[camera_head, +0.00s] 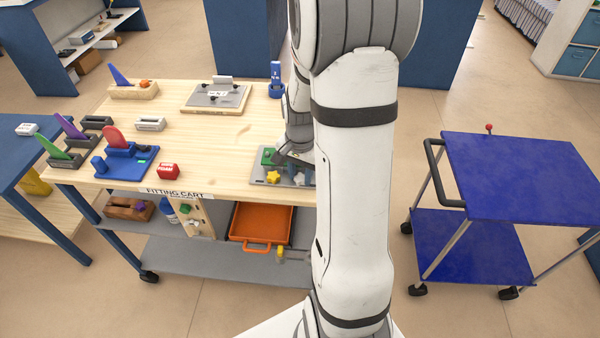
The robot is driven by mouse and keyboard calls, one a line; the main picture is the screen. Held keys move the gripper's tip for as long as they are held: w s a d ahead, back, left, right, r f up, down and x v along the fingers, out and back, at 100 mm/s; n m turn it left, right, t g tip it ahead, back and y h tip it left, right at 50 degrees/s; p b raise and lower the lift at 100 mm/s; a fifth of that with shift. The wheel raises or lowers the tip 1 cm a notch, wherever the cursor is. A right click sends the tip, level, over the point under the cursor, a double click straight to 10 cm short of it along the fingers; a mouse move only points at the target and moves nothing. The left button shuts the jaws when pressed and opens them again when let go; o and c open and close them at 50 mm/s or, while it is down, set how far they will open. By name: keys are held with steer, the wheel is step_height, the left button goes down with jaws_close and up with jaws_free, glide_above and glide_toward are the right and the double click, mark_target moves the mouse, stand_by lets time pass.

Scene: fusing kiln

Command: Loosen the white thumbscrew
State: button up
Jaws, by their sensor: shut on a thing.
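My gripper (295,158) is low over the right front of the wooden fitting cart, at a small grey plate (258,179). The plate bears a green block (268,156), a yellow star-shaped knob (273,177) and a small white knob (299,180), which looks like the white thumbscrew. A blue part (308,173) stands close beside the white knob. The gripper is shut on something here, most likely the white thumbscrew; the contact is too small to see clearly. My arm hides the right end of the plate.
A blue trolley (525,175) stands to the right, across clear floor.

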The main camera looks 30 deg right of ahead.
mark_target(301, 177)
steer(key=shift+n, duration=0.3)
steer(key=n+b, duration=0.1)
steer(key=n, duration=0.2)
steer(key=shift+n, duration=2.1)
steer(key=o, duration=1)
steer(key=shift+r, duration=0.1)
step_height(301, 177, up, 8)
steer(key=shift+f, duration=0.15)
